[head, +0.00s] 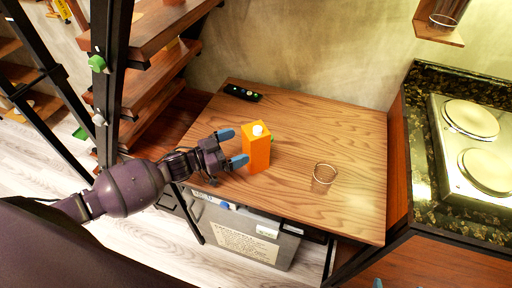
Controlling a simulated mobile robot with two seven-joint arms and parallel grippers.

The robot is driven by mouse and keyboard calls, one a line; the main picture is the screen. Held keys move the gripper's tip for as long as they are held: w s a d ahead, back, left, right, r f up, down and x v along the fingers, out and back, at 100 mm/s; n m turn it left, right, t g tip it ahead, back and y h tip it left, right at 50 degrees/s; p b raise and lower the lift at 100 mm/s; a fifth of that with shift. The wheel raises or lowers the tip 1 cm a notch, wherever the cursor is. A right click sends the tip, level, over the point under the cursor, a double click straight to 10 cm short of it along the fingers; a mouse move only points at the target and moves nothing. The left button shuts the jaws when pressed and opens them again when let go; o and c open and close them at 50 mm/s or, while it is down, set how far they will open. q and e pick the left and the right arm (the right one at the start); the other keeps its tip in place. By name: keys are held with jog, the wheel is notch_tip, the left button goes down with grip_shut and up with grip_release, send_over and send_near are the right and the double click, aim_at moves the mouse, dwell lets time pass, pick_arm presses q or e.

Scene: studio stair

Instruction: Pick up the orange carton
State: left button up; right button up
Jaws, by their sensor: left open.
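The orange carton (257,151) stands upright on the wooden table (340,140), with a white cap on top. My left gripper (233,148) comes in from the left, with its two blue fingertips spread open. The fingertips are just left of the carton, one toward its far side and one close to its near lower left edge. I cannot tell whether a finger touches the carton.
A clear glass (324,174) stands to the right of the carton. A black remote (242,93) lies at the table's back left. Wooden shelves (150,80) rise on the left. A stove (475,145) is at the right. The table's back right is clear.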

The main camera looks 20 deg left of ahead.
aim_at(245, 140)
pick_arm(q)
jog(key=shift+x, duration=0.8)
jog(key=shift+w+d, duration=0.3)
jog(key=shift+w, duration=0.1)
jog(key=x, duration=0.3)
jog(key=shift+w+r, duration=0.2)
jog(key=shift+w, duration=0.15)
jog(key=shift+w+d, duration=0.4)
jog(key=shift+c, duration=0.2)
jog(key=c, duration=1.7)
jog(key=shift+c, duration=0.4)
jog(key=shift+r, duration=0.1)
pick_arm(e)
jog(key=shift+w+r, duration=0.7)
pick_arm(q)
jog(key=shift+r, duration=0.15)
